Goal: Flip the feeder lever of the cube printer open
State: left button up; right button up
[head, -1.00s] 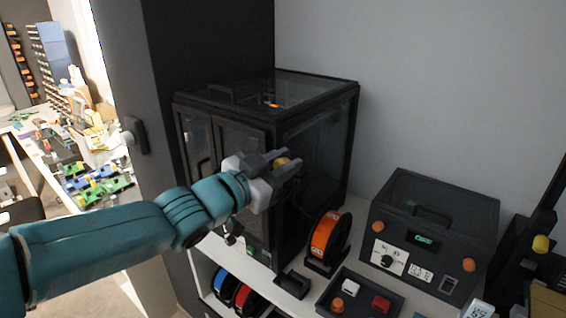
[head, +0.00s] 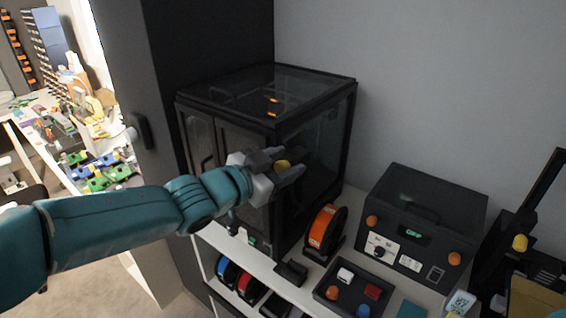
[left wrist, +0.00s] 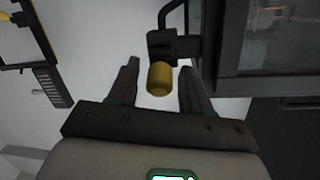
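The cube printer (head: 205,112) is a black box with glass panels, standing on the white shelf against the dark cabinet. A yellow knob (head: 283,164), which looks like the feeder lever's end, shows at its right side. In the left wrist view the yellow knob (left wrist: 160,79) hangs from a black bracket (left wrist: 172,46) beside the printer. My left gripper (head: 284,168) is at the knob. In the left wrist view its fingers (left wrist: 158,82) are open, one on each side of the knob, with narrow gaps. My right gripper is in neither view.
An orange spool (head: 326,229) stands below and right of my left gripper. A black box with a lit display (head: 420,210) and a tray of small parts (head: 322,293) sit further right. Another yellow knob (head: 520,243) shows on a black frame at the far right.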

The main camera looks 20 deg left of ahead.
pick_arm(q)
jog(key=shift+f, duration=0.1)
jog(key=p+v, duration=0.2)
jog(key=v, duration=1.4)
jog(key=shift+s+p, duration=0.2)
jog(key=shift+p, duration=0.1)
jog(key=shift+a, duration=0.1)
jog(key=shift+f, duration=0.1)
